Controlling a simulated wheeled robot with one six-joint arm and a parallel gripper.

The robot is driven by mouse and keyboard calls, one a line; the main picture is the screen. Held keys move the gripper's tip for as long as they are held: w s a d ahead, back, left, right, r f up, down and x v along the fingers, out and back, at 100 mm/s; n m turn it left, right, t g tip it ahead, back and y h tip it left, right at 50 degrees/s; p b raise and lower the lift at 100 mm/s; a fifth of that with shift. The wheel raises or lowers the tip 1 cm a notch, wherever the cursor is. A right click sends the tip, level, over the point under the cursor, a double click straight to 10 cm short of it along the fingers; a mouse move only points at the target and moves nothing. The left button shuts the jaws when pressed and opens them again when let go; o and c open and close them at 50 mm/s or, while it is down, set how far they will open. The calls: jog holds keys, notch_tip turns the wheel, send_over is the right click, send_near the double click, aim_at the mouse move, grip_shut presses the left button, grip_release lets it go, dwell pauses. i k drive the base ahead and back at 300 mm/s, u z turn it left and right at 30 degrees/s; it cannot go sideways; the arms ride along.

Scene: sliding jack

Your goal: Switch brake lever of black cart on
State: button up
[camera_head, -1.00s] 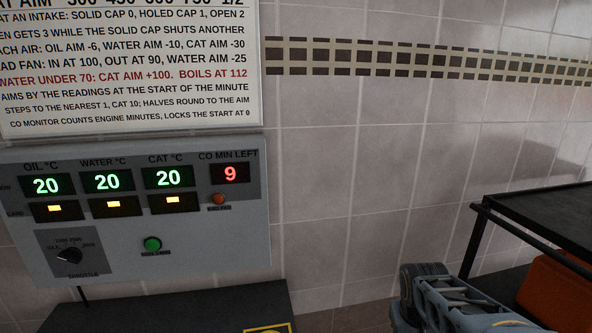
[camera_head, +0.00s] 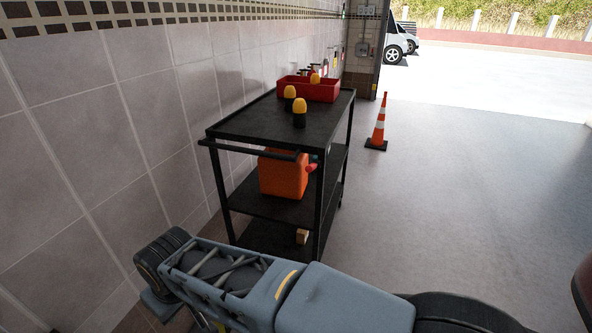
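The black cart (camera_head: 250,126) stands against the tiled wall at the centre of the head view. It has a top tray, lower shelves and a push handle on its near side. I cannot make out its brake lever; the wheels and the cart's lower parts are hidden or too dark. My arm crosses the bottom of the view in front of the cart. The fingers of my gripper are not visible.
A red bin (camera_head: 318,90) and yellow-topped items (camera_head: 299,112) are on the cart's top. An orange canister (camera_head: 283,175) stands on its middle shelf and a small wooden block (camera_head: 302,236) lies below. A traffic cone (camera_head: 378,125) stands beyond. The floor to the right is clear.

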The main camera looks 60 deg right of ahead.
aim_at(314, 166)
jog(key=z, duration=2.2)
jog(key=i, duration=0.35)
jog(key=u, duration=1.05)
